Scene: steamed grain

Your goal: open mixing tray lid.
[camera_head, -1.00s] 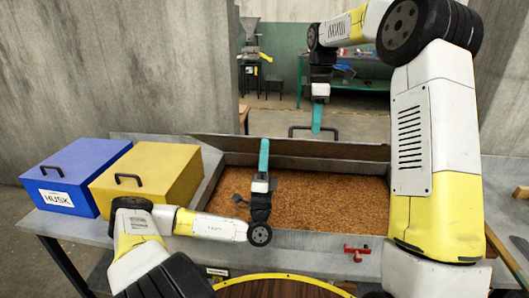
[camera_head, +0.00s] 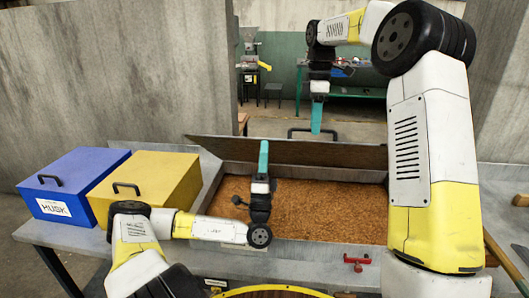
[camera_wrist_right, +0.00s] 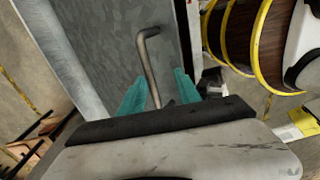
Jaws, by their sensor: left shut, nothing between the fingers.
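The mixing tray (camera_head: 205,203) is a grey metal trough full of brown grain. Its lid (camera_head: 240,149) stands raised along the tray's back edge, seen nearly edge-on, and the grain is uncovered. The lid's dark bar handle (camera_head: 291,131) sticks up behind it. My right gripper (camera_head: 316,118) points down at the handle. In the right wrist view its teal fingers (camera_wrist_right: 160,92) are apart, with the bent handle (camera_wrist_right: 149,60) between them against the grey lid (camera_wrist_right: 100,50). My left gripper (camera_head: 263,158) is shut and empty, pointing up above the grain.
A blue box (camera_head: 70,180) labelled HUSK and a yellow box (camera_head: 145,175) stand left of the tray. A red clamp-like part (camera_head: 356,262) sits at the front edge. A concrete wall (camera_head: 120,70) is behind left; a workbench (camera_head: 350,90) is further back.

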